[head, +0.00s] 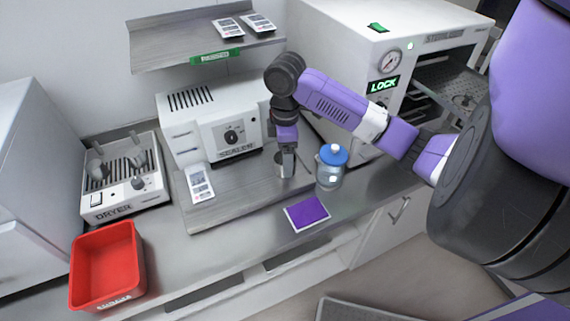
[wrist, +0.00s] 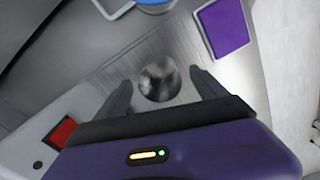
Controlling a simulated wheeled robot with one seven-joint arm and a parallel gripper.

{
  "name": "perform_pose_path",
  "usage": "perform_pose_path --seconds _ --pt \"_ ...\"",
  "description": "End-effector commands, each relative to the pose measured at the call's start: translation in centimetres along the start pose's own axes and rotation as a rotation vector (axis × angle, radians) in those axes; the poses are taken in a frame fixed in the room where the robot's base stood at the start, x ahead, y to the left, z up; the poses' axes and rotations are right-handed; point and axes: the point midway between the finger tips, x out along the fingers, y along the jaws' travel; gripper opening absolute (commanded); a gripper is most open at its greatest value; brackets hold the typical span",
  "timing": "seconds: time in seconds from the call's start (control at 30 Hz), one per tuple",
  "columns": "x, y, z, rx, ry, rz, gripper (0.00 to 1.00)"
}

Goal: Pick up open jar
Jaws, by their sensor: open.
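The open jar, a small shiny metal cup (head: 284,164), stands on the metal counter in front of the sealer. In the wrist view the jar (wrist: 160,80) lies between the two dark fingers, with its round open top facing the camera. My gripper (head: 286,158) points down at the jar from above. In the wrist view my gripper (wrist: 162,88) is open, with one finger on each side of the jar. A gap shows on both sides. In the head view the gripper hides part of the jar.
A glass jar with a blue lid (head: 332,164) stands close to the right. A purple pad (head: 307,212) lies in front. The sealer (head: 222,128) is behind, the lock-display machine (head: 372,50) behind right. A dryer (head: 122,184) and red bin (head: 106,262) are left. Counter at front left is clear.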

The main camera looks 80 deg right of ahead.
Motion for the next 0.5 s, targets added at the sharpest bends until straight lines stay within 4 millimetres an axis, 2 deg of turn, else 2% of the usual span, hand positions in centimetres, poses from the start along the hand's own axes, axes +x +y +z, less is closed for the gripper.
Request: perform_pose_path --seconds 0.2,0.5 --pt "2.6 0.0 0.0 0.001 0.001 -0.002 0.82" --pt "3.0 0.1 -0.1 -0.001 0.002 0.000 0.80"
